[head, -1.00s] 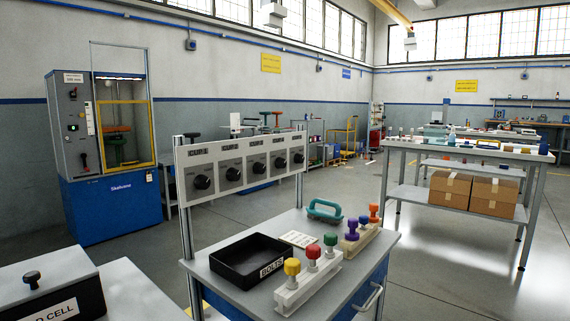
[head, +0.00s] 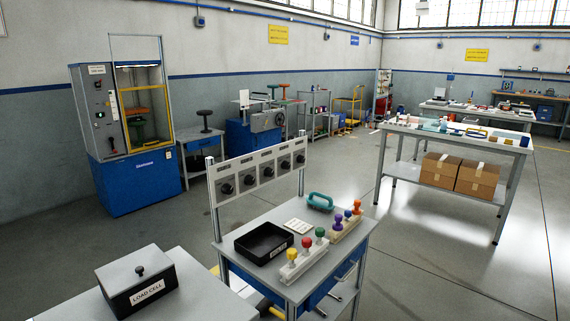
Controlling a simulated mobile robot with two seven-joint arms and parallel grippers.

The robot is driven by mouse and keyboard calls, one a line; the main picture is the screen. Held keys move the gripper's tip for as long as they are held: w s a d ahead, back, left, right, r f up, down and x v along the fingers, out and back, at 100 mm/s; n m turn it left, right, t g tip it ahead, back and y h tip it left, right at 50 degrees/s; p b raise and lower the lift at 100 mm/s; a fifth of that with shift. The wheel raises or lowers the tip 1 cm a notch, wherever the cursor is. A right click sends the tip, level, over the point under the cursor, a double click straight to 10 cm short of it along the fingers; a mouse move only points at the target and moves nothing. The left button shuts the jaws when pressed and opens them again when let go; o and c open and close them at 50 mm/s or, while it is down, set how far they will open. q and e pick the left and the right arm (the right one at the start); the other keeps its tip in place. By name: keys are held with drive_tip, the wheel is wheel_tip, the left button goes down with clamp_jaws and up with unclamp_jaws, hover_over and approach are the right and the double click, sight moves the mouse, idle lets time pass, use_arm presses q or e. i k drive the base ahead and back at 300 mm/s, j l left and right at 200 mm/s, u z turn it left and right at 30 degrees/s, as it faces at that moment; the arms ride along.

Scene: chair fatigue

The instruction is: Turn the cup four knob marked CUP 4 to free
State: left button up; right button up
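A pale panel (head: 260,158) on two upright posts stands at the back edge of a grey-topped cart (head: 226,243). It carries a row of several round black knobs. The fourth from the left is the cup four knob (head: 284,166), between the third knob (head: 267,172) and the rightmost knob (head: 300,159). The markings above the knobs are too small to read now, and I cannot tell which way the cup four knob points. Neither of my grippers is in view.
On the cart are a black bolts tray (head: 264,260), a teal handle (head: 320,203) and racks of coloured knobs (head: 305,262). A load cell box (head: 138,279) sits on a bench at front left. A table (head: 460,138) stands right. The floor between is clear.

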sight(286, 165)
drive_tip(key=l+u, duration=0.15)
drive_tip(key=u, duration=0.35)
drive_tip(key=i+l+u, duration=0.1)
drive_tip(key=u, duration=0.4)
drive_tip(key=l+u, duration=0.3)
drive_tip(key=l, duration=0.15)
drive_tip(key=l+u, duration=0.25)
drive_tip(key=l, duration=0.2)
drive_tip(key=l+u, duration=0.1)
drive_tip(key=l, duration=0.35)
drive_tip(key=k+l+u, duration=0.1)
drive_tip(key=l, duration=0.35)
drive_tip(key=k+l, duration=0.1)
drive_tip(key=l, duration=0.35)
drive_tip(key=l+u, duration=0.15)
drive_tip(key=l, duration=0.3)
drive_tip(key=k, duration=0.05)
